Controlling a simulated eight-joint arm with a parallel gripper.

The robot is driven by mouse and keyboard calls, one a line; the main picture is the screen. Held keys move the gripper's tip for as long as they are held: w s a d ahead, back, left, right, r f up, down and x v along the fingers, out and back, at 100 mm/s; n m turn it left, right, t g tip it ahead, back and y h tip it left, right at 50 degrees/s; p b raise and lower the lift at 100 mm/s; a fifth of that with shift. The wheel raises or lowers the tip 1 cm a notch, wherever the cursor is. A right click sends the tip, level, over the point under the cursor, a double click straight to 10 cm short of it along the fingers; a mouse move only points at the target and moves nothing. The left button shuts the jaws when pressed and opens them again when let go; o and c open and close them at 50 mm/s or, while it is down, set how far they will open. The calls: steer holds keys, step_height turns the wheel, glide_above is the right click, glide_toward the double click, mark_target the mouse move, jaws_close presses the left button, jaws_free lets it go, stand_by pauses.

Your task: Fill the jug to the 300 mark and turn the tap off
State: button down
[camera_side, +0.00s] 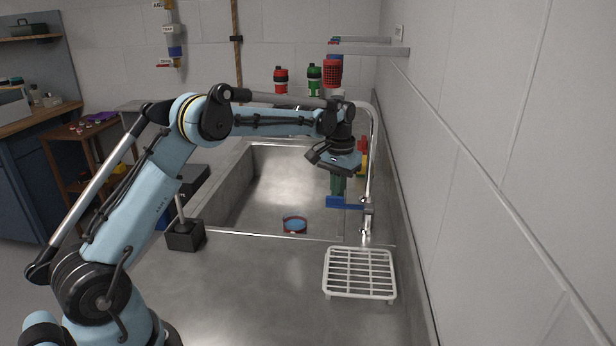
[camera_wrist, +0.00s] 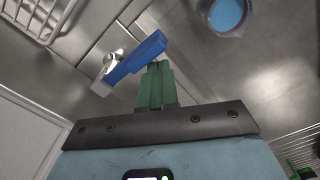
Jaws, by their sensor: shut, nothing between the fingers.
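The jug (camera_side: 295,225) stands in the sink's near part, with a reddish rim and blue liquid inside. It also shows at the top of the wrist view (camera_wrist: 228,16), partly cut off. Its marks are too small to read. The tap's blue lever (camera_side: 343,203) sticks out to the left from a metal fitting at the sink's right side. In the wrist view the lever (camera_wrist: 138,59) lies just beyond my fingertips. My gripper (camera_side: 337,191) has green fingers, shut and empty, close beside the lever. I cannot tell if they touch it. Whether water runs is not clear.
A white wire rack (camera_side: 360,273) stands on the counter in front of the tap. A chrome pipe (camera_side: 373,150) rises at the right by the wall. A dark block with a rod (camera_side: 185,235) stands left of the sink. Red and green bottles (camera_side: 314,78) are at the back.

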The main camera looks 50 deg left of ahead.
steer(key=shift+w+a, duration=0.4)
steer(key=shift+w, duration=0.2)
step_height(320, 180, up, 7)
stand_by(0.7)
steer(key=shift+r, duration=0.1)
